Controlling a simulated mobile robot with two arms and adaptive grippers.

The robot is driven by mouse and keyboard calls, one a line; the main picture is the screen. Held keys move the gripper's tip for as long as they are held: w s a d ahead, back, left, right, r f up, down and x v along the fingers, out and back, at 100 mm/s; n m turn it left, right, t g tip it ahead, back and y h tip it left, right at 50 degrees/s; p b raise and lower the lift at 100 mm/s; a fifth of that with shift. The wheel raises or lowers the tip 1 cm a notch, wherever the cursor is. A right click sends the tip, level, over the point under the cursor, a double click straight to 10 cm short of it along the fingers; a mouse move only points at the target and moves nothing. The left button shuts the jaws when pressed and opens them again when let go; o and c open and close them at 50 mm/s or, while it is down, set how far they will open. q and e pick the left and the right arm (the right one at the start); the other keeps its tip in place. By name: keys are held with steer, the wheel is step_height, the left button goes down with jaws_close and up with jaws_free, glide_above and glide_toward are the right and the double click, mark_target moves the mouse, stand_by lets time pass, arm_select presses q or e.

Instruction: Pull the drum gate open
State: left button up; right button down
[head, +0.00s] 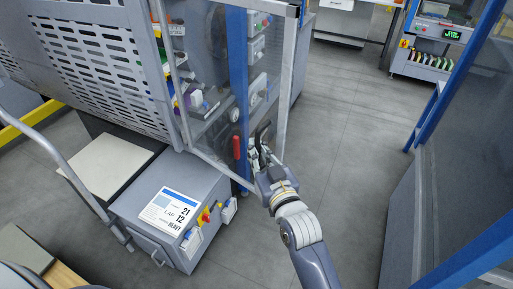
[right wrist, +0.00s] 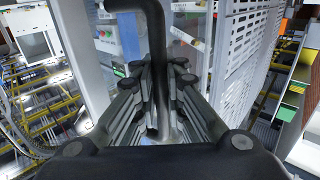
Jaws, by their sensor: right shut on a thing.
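The drum gate is a clear panel in a pale metal frame (head: 289,85) at the top centre of the head view, on the machine's right side. A dark bent bar handle (right wrist: 152,50) stands upright between the fingers of my right gripper (right wrist: 157,85) in the right wrist view. My right gripper (head: 257,152) is shut on this handle at the lower part of the gate in the head view. It hides part of the handle there. A red grip (head: 237,147) is just to its left. I cannot tell how far the gate stands open. My left gripper is out of view.
A perforated grey drum cover (head: 95,50) fills the upper left. A grey cabinet with a label (head: 170,212) stands below it, beside a curved rail (head: 60,155). A blue-framed panel (head: 450,130) bounds the right. Grey floor (head: 345,130) lies clear between.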

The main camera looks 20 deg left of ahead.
steer(key=shift+w+d+f, duration=0.15)
steer(key=shift+d+f, duration=0.05)
steer(key=shift+f, duration=0.1)
steer(key=c, duration=1.8)
jaws_free()
steer(key=shift+o, duration=0.7)
steer(key=shift+s+d+r, duration=0.2)
steer(key=shift+d+r, duration=0.05)
steer(key=shift+d, duration=0.1)
steer(key=shift+a, duration=0.15)
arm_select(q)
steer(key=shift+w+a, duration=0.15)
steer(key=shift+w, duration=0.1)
arm_select(e)
steer(key=v, duration=1.2)
